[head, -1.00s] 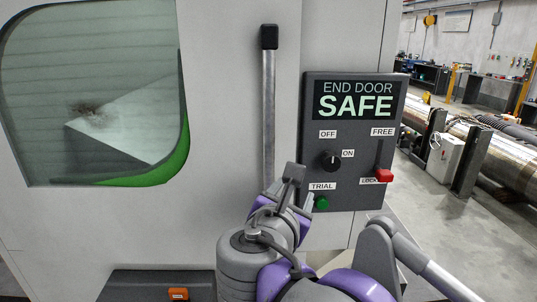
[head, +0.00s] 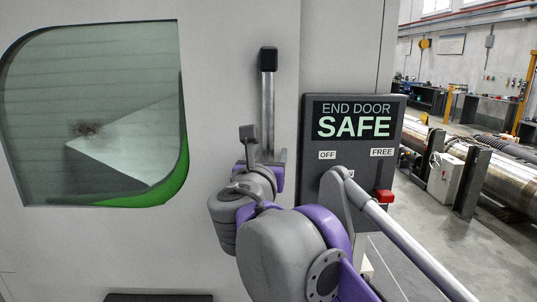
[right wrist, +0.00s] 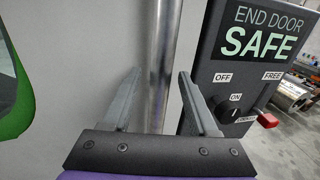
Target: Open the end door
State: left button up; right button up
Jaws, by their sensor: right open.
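The end door (head: 230,60) is a pale grey panel with a vertical metal bar handle (head: 268,100), black-capped at the top. My right gripper (head: 265,150) is open at the lower part of the bar. In the right wrist view the bar (right wrist: 163,70) stands between the two open fingers, with a gap on each side; I cannot tell how deep it sits between them. The control panel (head: 400,125) reads END DOOR SAFE. Its red lever knob (head: 384,196) is low, well below the FREE label. The black dial (right wrist: 228,108) shows in the right wrist view. My left gripper is not in view.
A dark-framed window (head: 100,115) with a green lower edge is at left. The control panel stands close right of the bar, beside my right finger. My right arm hides the panel's lower part. Metal rollers (head: 500,170) and open floor lie further right.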

jog(key=shift+w, duration=0.2)
grip_shut()
dwell(1.4)
